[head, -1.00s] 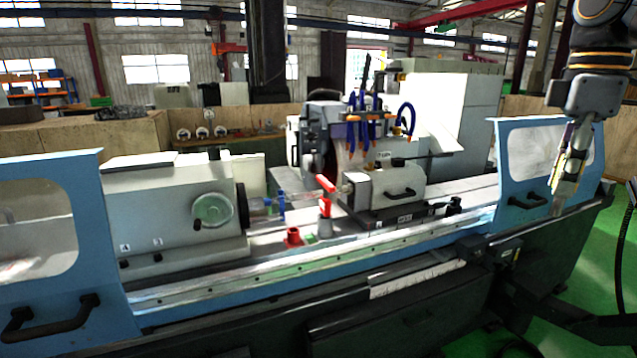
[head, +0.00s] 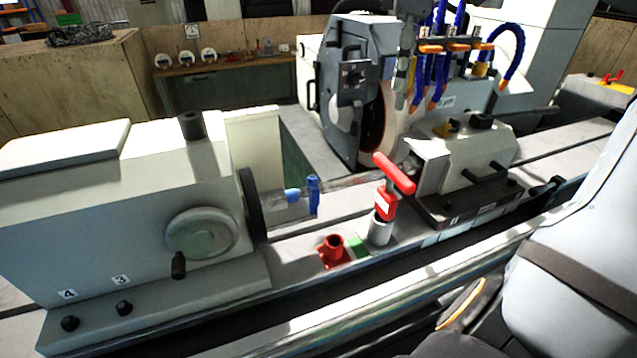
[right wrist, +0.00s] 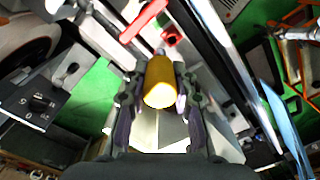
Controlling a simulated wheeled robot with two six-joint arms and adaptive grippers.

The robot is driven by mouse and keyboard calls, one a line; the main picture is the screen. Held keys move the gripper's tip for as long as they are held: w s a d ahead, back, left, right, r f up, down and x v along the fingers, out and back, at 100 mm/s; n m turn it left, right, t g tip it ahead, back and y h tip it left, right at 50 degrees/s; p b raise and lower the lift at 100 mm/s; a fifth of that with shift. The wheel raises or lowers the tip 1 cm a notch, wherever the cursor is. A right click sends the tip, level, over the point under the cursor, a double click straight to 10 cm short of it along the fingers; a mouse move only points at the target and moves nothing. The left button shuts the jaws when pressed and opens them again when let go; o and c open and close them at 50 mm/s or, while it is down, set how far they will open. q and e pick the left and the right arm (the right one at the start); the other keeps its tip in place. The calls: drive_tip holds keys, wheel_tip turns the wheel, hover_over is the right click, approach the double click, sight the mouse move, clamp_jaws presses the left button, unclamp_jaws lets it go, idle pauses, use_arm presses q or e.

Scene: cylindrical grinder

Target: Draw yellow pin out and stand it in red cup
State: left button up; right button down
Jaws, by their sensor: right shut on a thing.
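My right gripper (head: 408,98) hangs fingers down in front of the grinding wheel head in the head view. It is shut on the yellow pin (right wrist: 160,82), whose round end faces the wrist camera between the fingers; in the head view a narrow yellow strip of it (head: 411,75) shows. The red cup (head: 333,250) stands on the machine bed, lower and to the left of the gripper, with its dark opening up. It also shows in the right wrist view (right wrist: 172,36), beyond the pin.
A red T-handle (head: 394,174) stands in a grey holder (head: 380,232) right of the cup. A green block (head: 357,247) sits between them. A blue upright piece (head: 313,194) is behind the cup. Blue hoses with orange tips (head: 440,85) hang close right of the gripper.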

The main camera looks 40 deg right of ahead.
use_arm(q)
drive_tip(key=f+b, duration=0.2)
drive_tip(key=f, duration=0.1)
drive_tip(key=f+b, duration=0.3)
drive_tip(key=shift+s+a, duration=0.15)
drive_tip(key=shift+a, duration=0.05)
use_arm(e)
drive_tip(key=w+a+f+m, duration=0.1)
drive_tip(key=a+f+m, duration=0.2)
drive_tip(key=f, duration=0.6)
drive_tip(key=w+a+f+m, duration=0.2)
drive_tip(key=f+m, duration=0.3)
drive_tip(key=f, duration=0.4)
drive_tip(key=w+a+f+m, duration=0.2)
drive_tip(key=a+f+m, duration=0.1)
drive_tip(key=f, duration=0.6)
drive_tip(key=shift+w+a+f+m, duration=0.15)
drive_tip(key=shift+a+f+m, duration=0.25)
drive_tip(key=shift+m, duration=0.4)
use_arm(q)
drive_tip(key=shift+r, duration=0.15)
use_arm(e)
drive_tip(key=shift+w, duration=0.1)
use_arm(q)
drive_tip(key=shift+s+f+b, duration=0.15)
drive_tip(key=shift+f+b, duration=0.3)
drive_tip(key=shift+f, duration=0.05)
use_arm(e)
drive_tip(key=shift+f, duration=2.9)
